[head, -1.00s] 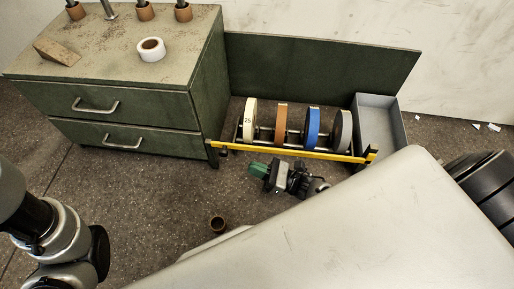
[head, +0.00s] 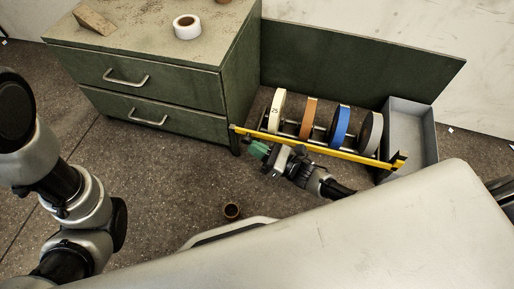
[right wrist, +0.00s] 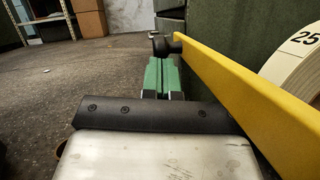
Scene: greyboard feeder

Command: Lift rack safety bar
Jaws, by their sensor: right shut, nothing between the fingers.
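The yellow safety bar (head: 345,153) runs along the front of the low rack, across several tape rolls. In the right wrist view the bar (right wrist: 235,85) stretches away on the right, with a dark fitting (right wrist: 165,44) at its far end. My right gripper (head: 257,150) is just in front of the bar near its left end. Its green fingers (right wrist: 163,76) are together with nothing between them. They lie beside the bar; I cannot tell whether they touch it. My left arm shows at the left of the head view, but its gripper is not visible.
A white roll marked 25 (head: 275,111), an orange roll (head: 308,118), a blue roll (head: 340,127) and a grey roll (head: 370,134) stand behind the bar. A green drawer cabinet (head: 165,95) is left, a grey bin (head: 424,140) right.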

